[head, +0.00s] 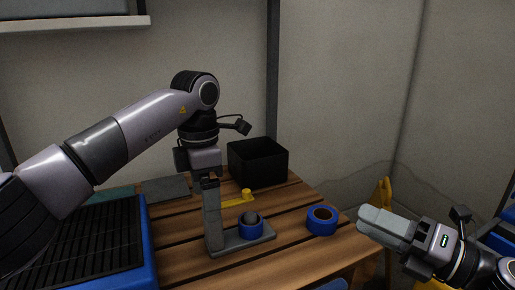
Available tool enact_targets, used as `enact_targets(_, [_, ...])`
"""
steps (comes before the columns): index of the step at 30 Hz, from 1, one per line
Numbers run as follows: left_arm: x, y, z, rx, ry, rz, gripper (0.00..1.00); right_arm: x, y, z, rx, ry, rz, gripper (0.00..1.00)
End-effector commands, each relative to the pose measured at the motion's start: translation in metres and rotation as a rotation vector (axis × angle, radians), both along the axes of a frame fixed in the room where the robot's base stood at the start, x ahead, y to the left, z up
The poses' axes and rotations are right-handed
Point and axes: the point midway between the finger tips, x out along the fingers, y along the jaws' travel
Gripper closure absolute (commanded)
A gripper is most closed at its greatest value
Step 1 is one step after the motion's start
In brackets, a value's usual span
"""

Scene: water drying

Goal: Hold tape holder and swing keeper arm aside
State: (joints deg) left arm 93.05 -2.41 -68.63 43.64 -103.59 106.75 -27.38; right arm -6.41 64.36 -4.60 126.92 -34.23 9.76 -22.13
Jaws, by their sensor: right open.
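The grey tape holder (213,229) stands on the wooden table, with a flat base and an upright post at its left end. A blue tape roll (250,231) sits on its base. A yellow bar with a round knob (246,194) shows just behind the holder; I cannot tell whether it is the keeper arm or joined to the holder. My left gripper (209,182) points down at the top of the post; its fingers overlap the post and their gap is hidden. My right gripper (372,222) is open and empty, off the table's right edge, apart from the holder.
A second blue tape roll (321,219) lies on the wooden table (290,255) right of the holder. A black open bin (258,162) stands at the back. A blue crate with a black ribbed top (85,245) is at left. A flat grey slab (165,189) lies behind.

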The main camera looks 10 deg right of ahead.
Motion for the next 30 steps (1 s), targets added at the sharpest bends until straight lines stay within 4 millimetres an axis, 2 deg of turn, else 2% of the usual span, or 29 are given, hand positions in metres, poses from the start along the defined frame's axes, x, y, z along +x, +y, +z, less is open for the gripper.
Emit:
enact_targets(3, [0.000, 0.000, 0.000, 0.000, 0.000, 0.000, 0.11, -0.008, 0.007, 0.009, -0.231, -0.134, 0.086, 0.57])
enact_targets(9, [0.000, 0.000, 0.000, 0.000, 0.000, 0.000, 0.11, -0.019, 0.010, 0.012, -0.516, -0.286, 0.193, 0.57])
enact_targets(14, [0.000, 0.000, 0.000, 0.000, 0.000, 0.000, 0.11, -0.022, 0.004, 0.012, -0.712, -0.379, 0.265, 0.57])
enact_targets(23, [0.000, 0.000, 0.000, 0.000, 0.000, 0.000, 0.11, 0.000, -0.006, 0.008, -0.719, -0.362, 0.284, 0.57])
enact_targets(30, [0.000, 0.000, 0.000, 0.000, 0.000, 0.000, 0.11, 0.029, -0.002, 0.000, -0.709, -0.297, 0.326, 0.57])
